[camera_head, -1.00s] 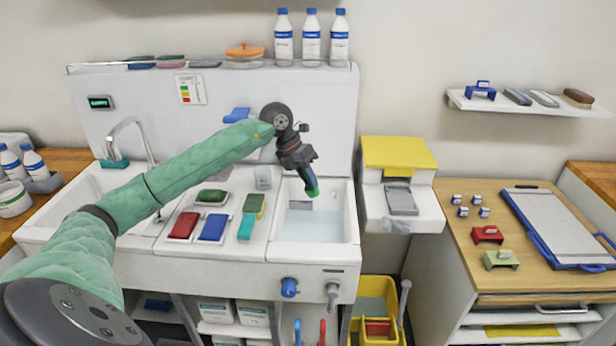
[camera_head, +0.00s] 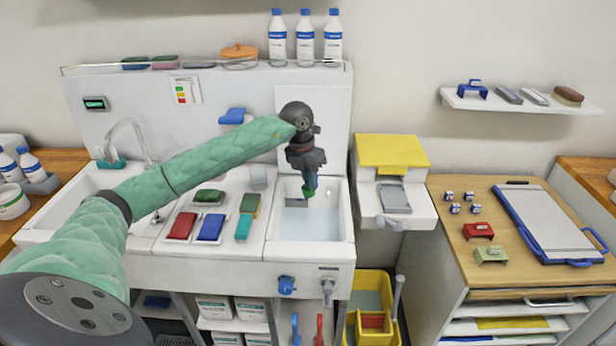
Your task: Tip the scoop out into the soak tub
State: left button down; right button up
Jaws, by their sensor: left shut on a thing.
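My left gripper (camera_head: 308,178) is over the soak tub (camera_head: 342,248), the white basin on the right of the sink unit, with pale water in it. My right gripper is out of view.
Red, blue and teal blocks (camera_head: 210,227) lie on the drainboard left of the tub. A yellow-lidded white unit (camera_head: 392,152) stands close on the right. Bottles (camera_head: 304,40) line the ledge behind. A wooden counter (camera_head: 450,232) with a clipboard (camera_head: 545,222) is farther right.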

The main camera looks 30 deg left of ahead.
pick_arm(q)
jog(key=shift+w+d+g+y+p, duration=0.3)
jog(key=shift+d+g+y+p, duration=0.3)
jog(key=shift+y, duration=0.4)
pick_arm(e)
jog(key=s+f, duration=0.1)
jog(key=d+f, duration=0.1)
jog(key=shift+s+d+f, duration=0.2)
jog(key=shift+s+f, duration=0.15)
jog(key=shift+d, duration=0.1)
